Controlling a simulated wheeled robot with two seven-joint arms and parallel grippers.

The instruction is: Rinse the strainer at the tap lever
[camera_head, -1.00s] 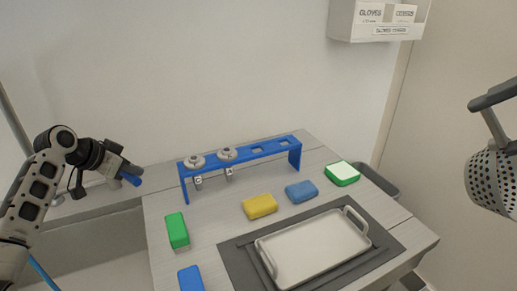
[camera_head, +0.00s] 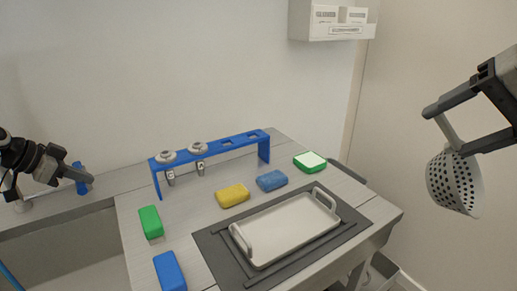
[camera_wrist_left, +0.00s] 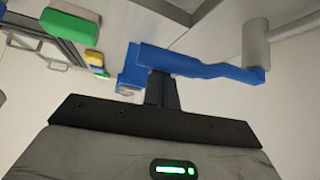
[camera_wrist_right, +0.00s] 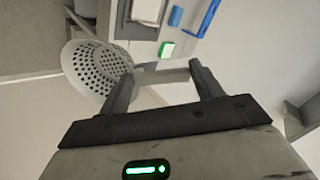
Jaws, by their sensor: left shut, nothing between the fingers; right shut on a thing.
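The strainer (camera_head: 457,182), a light grey perforated bowl, hangs tilted at the right of the head view, in the air right of the table. My right gripper (camera_head: 447,130) is shut on its handle; the right wrist view shows the handle (camera_wrist_right: 165,75) between the fingers and the bowl (camera_wrist_right: 98,75) to the left. The blue tap lever (camera_wrist_left: 195,62) crosses the left wrist view beside a grey pipe (camera_wrist_left: 256,42). My left gripper (camera_wrist_left: 160,85) is shut and empty, its tips at the lever; I cannot tell whether they touch. The lever also shows at the head view's left (camera_head: 81,180).
A white tray (camera_head: 285,228) lies on a dark mat (camera_head: 215,245). A blue rack (camera_head: 215,146) holds two round grey-topped pieces. Several green, blue and yellow blocks lie around, including a yellow one (camera_head: 232,196). A glove box (camera_head: 330,22) hangs on the wall.

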